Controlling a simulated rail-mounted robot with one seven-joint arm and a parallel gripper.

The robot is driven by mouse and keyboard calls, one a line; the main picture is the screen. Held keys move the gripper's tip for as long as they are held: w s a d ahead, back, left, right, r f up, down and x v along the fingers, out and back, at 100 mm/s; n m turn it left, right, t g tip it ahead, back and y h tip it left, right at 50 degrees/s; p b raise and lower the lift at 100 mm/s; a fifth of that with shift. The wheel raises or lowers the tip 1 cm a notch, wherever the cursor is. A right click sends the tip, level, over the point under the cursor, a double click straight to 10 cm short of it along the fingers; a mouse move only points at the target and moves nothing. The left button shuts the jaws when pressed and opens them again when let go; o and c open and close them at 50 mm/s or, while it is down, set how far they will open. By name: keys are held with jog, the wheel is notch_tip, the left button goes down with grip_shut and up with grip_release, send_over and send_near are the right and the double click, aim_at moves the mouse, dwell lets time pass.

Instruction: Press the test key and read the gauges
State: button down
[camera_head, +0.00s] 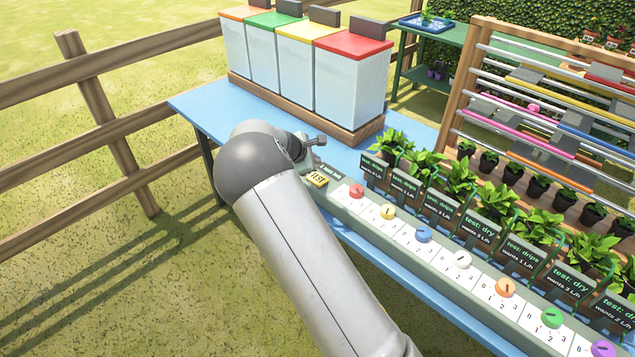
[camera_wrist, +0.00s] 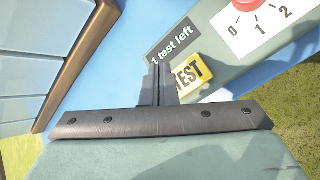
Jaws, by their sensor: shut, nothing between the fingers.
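The yellow TEST key (camera_head: 317,180) sits at the left end of the grey control strip (camera_head: 345,207). In the wrist view the key (camera_wrist: 190,74) lies right of my fingertips, partly hidden by them, below a label (camera_wrist: 187,40) reading "1 test left". My gripper (camera_head: 318,142) is shut and empty, close to the key; in the wrist view (camera_wrist: 160,68) its fingers are together. I cannot tell whether they touch the strip. No dial gauges are recognisable. Dark plant signs carry test readings: some read "test: drips" (camera_head: 440,208), others "test: dry" (camera_head: 483,230); several are too small or cut off.
Coloured knobs, from red (camera_head: 357,191) to purple (camera_head: 603,348), line the strip over number scales. Potted plants (camera_head: 457,175) stand behind the signs. Lidded bins (camera_head: 348,80) stand on the blue table (camera_head: 200,98). A slatted rack (camera_head: 540,110) is behind. A fence (camera_head: 75,72) runs left.

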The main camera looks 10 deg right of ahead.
aim_at(315, 180)
jog(key=shift+f+b, duration=1)
jog(key=shift+f, duration=0.95)
dwell(0.4)
jog(key=shift+f+b, duration=0.4)
jog(key=shift+f, duration=0.05)
jog(key=shift+f+b, duration=0.4)
jog(key=shift+f, duration=0.1)
dwell(0.5)
jog(key=shift+r, duration=0.1)
jog(key=shift+r+p, duration=0.55)
jog(key=shift+r, duration=0.25)
jog(key=shift+r+p, duration=1.5)
jog(key=shift+r, duration=1.1)
